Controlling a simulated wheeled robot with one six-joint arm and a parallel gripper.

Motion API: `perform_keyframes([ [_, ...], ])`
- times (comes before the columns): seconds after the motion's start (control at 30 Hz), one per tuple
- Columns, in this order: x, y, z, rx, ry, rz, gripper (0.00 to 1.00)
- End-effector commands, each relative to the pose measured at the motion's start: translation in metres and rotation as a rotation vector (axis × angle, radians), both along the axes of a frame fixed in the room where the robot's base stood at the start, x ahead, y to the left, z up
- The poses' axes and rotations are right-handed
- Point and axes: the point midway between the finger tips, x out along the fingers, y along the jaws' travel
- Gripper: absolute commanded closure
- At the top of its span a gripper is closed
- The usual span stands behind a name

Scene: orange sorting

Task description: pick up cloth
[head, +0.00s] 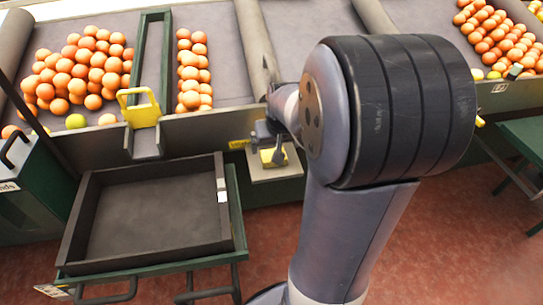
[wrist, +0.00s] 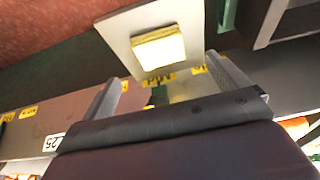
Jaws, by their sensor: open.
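The cloth (wrist: 158,47) is a folded yellow pad with a pale top, lying on a small light shelf (wrist: 195,28) in the wrist view. In the head view the cloth (head: 267,157) shows on the shelf (head: 285,173) at the front of the sorting table, partly hidden by my gripper. My gripper (wrist: 168,88) is open, its two fingers spread wide with nothing between them. In the wrist view the cloth lies beyond the fingertips, apart from them. In the head view my gripper (head: 270,143) is right at the shelf, over the cloth.
An empty dark tray (head: 151,259) stands on a green cart left of the shelf. Oranges (head: 90,65) lie in lanes on the table (head: 222,45) behind, with a yellow-handled gate (head: 140,112) at the front. A green stand (head: 525,140) is at the right.

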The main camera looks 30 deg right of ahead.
Motion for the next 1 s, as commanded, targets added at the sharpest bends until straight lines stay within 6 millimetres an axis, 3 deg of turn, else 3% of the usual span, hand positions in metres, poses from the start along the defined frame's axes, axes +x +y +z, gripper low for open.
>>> perform_keyframes([
  [0.5,0.018,-0.005,-0.057,0.0,0.001,0.0,0.05],
  [0.83,0.021,-0.006,-0.061,0.0,0.0,0.0,0.05],
  [1.0,0.021,-0.006,-0.061,0.0,0.0,0.0,0.19],
])
